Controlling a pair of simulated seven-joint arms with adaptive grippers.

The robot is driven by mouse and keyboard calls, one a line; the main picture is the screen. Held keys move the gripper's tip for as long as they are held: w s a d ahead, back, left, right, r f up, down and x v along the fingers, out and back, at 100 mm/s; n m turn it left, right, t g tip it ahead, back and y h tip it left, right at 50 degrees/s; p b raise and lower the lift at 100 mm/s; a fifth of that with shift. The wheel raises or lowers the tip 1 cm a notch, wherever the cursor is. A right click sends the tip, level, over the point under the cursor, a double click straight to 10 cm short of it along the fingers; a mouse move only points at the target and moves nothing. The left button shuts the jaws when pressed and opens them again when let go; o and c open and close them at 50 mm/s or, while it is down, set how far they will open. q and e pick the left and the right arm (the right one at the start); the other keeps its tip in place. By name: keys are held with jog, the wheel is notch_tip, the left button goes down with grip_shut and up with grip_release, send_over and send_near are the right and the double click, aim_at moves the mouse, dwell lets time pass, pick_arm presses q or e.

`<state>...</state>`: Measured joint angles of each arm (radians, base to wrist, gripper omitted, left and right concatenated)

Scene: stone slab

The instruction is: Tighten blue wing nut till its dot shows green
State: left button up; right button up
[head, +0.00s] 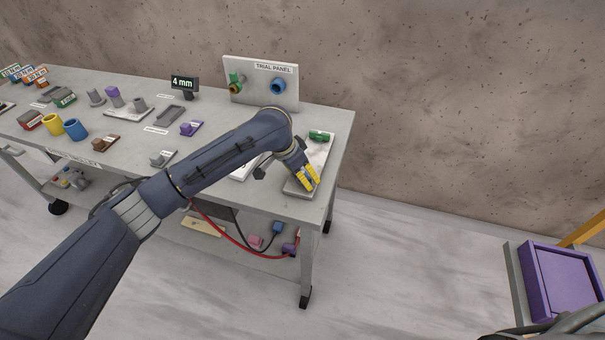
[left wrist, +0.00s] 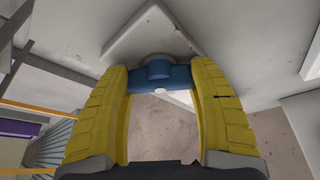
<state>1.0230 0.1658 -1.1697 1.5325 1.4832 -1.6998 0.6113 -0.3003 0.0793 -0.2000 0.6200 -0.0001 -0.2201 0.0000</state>
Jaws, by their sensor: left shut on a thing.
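My left gripper (head: 308,184) reaches down to the near end of the pale stone slab (head: 322,153) at the table's right end. In the left wrist view, its yellow fingers (left wrist: 162,90) are shut on the blue wing nut (left wrist: 160,76), one finger at each end of it. The wing nut sits against a round grey base on the slab (left wrist: 140,32). In the head view the fingers hide the blue nut. I cannot make out its dot or the dot's colour. A green wing nut (head: 319,136) sits at the slab's far end. My right gripper is not in view.
The trial panel (head: 262,92), with green and blue fittings, stands at the table's back. A 4 mm display (head: 184,83), yellow and blue cups (head: 76,129) and several small parts fill the left side. A purple bin (head: 562,282) is at right.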

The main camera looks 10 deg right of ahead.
pick_arm(q)
jog(key=shift+w+m, duration=0.1)
jog(key=shift+m, duration=0.5)
jog(key=shift+r+g, duration=0.1)
jog(key=shift+g, duration=0.2)
jog(key=o, duration=1.3)
jog(key=shift+c, duration=0.2)
jog(key=v, duration=1.1)
jog(key=shift+a+r, duration=0.3)
jog(key=shift+r, duration=0.05)
